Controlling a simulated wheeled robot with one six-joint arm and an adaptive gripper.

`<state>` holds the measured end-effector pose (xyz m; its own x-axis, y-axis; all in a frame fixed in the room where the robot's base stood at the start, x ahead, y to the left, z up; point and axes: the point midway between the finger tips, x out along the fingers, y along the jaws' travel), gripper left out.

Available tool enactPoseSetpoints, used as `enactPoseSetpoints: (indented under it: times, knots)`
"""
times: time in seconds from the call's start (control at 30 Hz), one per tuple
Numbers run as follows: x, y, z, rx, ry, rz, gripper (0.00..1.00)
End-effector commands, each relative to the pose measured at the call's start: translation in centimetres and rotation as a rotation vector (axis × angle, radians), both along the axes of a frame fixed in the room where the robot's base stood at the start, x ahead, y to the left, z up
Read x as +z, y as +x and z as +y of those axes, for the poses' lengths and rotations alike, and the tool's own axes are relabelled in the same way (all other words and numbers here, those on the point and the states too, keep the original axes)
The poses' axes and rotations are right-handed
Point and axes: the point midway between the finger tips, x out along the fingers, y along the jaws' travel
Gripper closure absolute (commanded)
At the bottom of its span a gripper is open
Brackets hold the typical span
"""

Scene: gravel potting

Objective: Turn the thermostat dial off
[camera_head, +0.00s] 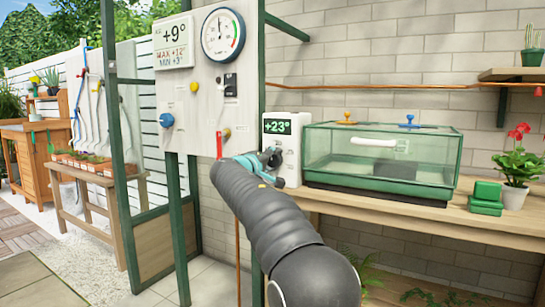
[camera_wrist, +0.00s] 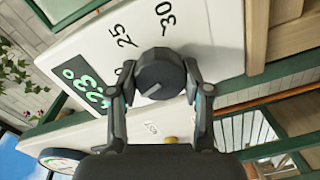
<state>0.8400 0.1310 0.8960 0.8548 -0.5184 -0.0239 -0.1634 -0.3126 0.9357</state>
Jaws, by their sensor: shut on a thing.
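The thermostat is a white box (camera_head: 292,137) with a green-lit display (camera_head: 277,127) reading +23°, standing at the left of the glass propagator. In the wrist view its white face (camera_wrist: 105,50) appears rotated, with 25 and 30 printed around the dark round dial (camera_wrist: 160,72). The dial carries a pale pointer line, which lies slanted. My gripper (camera_wrist: 160,80) has one finger on each side of the dial and is shut on it. In the head view my gripper (camera_head: 268,161) is at the thermostat's front and hides the dial. A small marking below the dial is hard to read.
Green boxes (camera_head: 486,197) and a potted red flower (camera_head: 515,165) are farther right. A panel (camera_head: 207,90) with gauges and knobs stands at the left.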

Motion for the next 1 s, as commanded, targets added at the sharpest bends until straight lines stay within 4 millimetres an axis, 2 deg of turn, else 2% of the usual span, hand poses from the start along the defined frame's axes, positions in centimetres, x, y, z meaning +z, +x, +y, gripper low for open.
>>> enactPoseSetpoints:
  times: [1.0]
  knots:
    - [0.2, 0.03, 0.03, 0.001, -0.824, 0.502, 0.86]
